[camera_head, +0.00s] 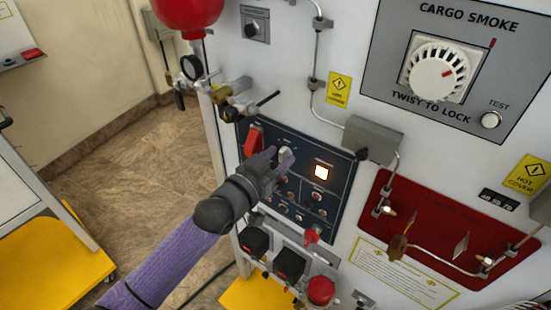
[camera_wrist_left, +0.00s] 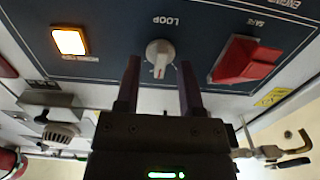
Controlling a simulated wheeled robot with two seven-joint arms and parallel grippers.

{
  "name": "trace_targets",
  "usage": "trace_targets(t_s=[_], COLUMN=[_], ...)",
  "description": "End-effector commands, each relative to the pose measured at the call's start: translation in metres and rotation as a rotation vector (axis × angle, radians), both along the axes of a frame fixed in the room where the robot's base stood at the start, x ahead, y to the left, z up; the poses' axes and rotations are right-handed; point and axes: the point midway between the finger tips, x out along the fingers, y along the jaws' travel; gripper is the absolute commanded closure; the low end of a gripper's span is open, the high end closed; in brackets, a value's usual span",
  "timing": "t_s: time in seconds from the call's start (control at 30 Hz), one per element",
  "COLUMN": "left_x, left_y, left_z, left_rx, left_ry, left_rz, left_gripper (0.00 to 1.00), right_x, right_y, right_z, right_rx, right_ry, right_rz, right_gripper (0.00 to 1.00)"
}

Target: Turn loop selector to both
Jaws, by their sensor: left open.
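The loop selector is a pale grey knob (camera_wrist_left: 160,52) on a dark panel (camera_wrist_left: 115,20), under an upside-down LOOP label in the left wrist view. Its pointer mark faces down toward my gripper in that view. My left gripper (camera_wrist_left: 159,66) is open, with its two dark fingers to the left and right of the knob's lower part. I cannot tell whether they touch it. In the head view my left gripper (camera_head: 278,163) reaches the dark panel and partly hides the knob (camera_head: 286,153). My right gripper is not in view.
A red guarded switch (camera_wrist_left: 245,60) sits beside the knob, and a lit square button (camera_wrist_left: 69,41) is on its other side. Brass valves with a black lever (camera_head: 240,103) stick out at the panel's upper left. Small knobs and black boxes (camera_head: 289,262) lie below.

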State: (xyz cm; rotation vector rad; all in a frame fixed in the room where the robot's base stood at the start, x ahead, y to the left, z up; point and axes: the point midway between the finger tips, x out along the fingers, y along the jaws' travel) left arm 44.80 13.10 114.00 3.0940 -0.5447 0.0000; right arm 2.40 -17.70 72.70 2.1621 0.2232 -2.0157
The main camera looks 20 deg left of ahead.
Motion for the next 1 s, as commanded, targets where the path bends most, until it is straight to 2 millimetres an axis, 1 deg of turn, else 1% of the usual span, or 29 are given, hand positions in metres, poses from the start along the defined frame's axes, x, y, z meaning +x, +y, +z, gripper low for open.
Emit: trace_targets(t_s=[0.07, 0.17, 0.3, 0.4, 0.5, 0.63, 1.0], left_x=[-0.004, -0.018, -0.053, -0.074, -0.087, -0.093, -0.093], left_y=[0.002, 0.007, 0.019, 0.026, 0.032, 0.034, 0.034], left_z=[-0.001, 0.000, 0.000, 0.000, -0.001, 0.000, -0.001], left_rx=[0.001, 0.001, 0.004, 0.002, 0.001, 0.000, 0.000], left_ry=[0.002, 0.003, 0.004, 0.005, 0.003, 0.001, 0.001], left_rz=[0.000, 0.000, -0.001, -0.001, 0.000, 0.000, 0.001], left_gripper=[0.51, 0.51, 0.51, 0.51, 0.51, 0.51, 0.51], right_x=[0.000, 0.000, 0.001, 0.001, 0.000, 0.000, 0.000], right_y=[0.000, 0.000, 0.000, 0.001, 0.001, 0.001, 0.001], right_z=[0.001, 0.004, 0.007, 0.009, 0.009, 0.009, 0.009], right_rx=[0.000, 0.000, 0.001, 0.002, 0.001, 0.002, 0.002], right_ry=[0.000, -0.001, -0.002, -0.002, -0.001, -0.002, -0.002], right_rz=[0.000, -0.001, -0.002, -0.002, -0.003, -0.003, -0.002], right_gripper=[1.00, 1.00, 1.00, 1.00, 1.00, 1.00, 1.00])
